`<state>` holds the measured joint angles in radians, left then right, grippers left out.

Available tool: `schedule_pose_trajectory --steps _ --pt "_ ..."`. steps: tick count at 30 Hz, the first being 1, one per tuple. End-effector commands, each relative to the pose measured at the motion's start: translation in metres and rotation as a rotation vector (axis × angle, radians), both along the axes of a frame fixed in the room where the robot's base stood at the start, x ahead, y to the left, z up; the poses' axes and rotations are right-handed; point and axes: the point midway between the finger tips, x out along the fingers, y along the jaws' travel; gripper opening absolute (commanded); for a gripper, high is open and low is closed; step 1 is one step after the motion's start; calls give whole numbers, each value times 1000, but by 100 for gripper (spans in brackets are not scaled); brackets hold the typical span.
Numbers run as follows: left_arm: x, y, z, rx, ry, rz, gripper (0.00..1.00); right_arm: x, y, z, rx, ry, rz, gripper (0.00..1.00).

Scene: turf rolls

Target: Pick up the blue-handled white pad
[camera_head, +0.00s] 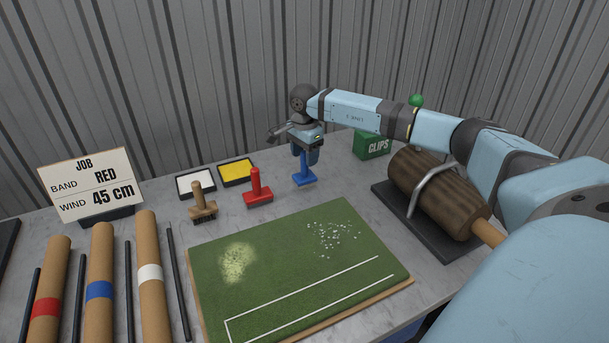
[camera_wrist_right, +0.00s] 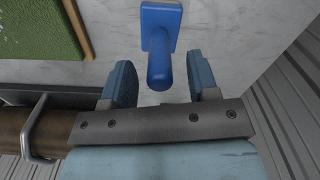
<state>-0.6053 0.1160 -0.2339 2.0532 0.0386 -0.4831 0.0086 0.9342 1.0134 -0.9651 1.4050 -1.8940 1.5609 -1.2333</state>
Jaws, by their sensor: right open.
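The blue-handled pad (camera_head: 304,176) stands upright on the grey table, behind the turf board. Its handle and base look blue; no white face shows, and its underside is hidden. My right gripper (camera_head: 305,153) is over it, pointing down, with the handle top partly hidden by the fingers. In the right wrist view the blue handle (camera_wrist_right: 160,66) reaches toward the gap between the two open fingers (camera_wrist_right: 160,72), with space on both sides. My left gripper is out of view.
A red-handled tool (camera_head: 257,188) and a wooden brush (camera_head: 202,203) stand to the left, before white (camera_head: 196,184) and yellow (camera_head: 236,172) trays. A green clips box (camera_head: 372,145) and brown roller (camera_head: 430,190) are right. The turf board (camera_head: 290,265) lies in front.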

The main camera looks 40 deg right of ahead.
Motion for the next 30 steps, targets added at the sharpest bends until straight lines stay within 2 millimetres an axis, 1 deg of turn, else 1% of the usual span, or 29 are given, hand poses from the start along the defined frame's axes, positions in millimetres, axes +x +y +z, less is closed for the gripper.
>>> schedule_pose_trajectory --steps 1,3,5,12,14,15,17,18,19,30 --pt "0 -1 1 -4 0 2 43 -1 1 -10 0 5 0 54" --pt "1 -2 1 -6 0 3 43 -1 0 -20 0 3 -1 54" --pt "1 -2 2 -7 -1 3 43 -1 0 -26 0 3 -1 54" --pt "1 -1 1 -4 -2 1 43 0 0 -28 0 1 -1 54" --pt "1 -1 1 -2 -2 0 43 0 0 -28 0 1 -1 41" --pt "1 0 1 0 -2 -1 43 0 0 -28 0 1 -1 32" --pt "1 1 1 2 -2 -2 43 0 0 -28 0 1 -1 18" --pt "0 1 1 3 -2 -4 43 0 0 -28 0 1 -1 8" --pt "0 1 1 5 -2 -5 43 0 0 -28 0 1 -1 2" --pt "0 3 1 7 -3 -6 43 0 0 -24 0 0 -1 1"
